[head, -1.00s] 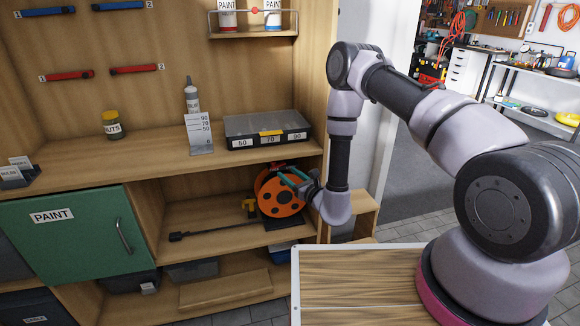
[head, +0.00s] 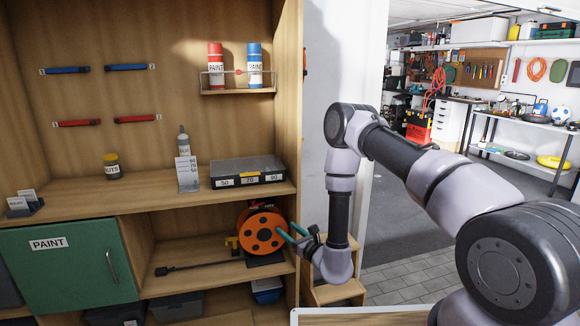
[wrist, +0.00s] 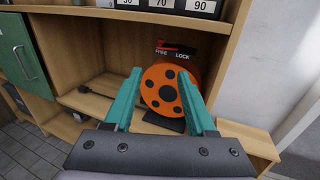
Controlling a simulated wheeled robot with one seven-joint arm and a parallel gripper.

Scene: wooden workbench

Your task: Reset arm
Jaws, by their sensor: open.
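My gripper (head: 291,234) is at the right end of the workbench's open shelf, and its teal fingers point left into the compartment. In the wrist view the two fingers of my gripper (wrist: 161,88) are spread apart with nothing between them. An orange cable reel (head: 262,233) stands on the shelf just beyond the fingertips. In the wrist view the orange reel (wrist: 163,91) shows between and beyond the fingers, apart from them. A red lever with FREE and LOCK labels sits above the reel in the wrist view. A black cable with a plug (head: 190,265) lies along the shelf.
A green PAINT door (head: 70,262) is shut left of the shelf. A case with numbered labels (head: 248,173) sits on the worktop above. A wooden step stool (head: 338,292) stands right of the bench. Open floor lies to the right.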

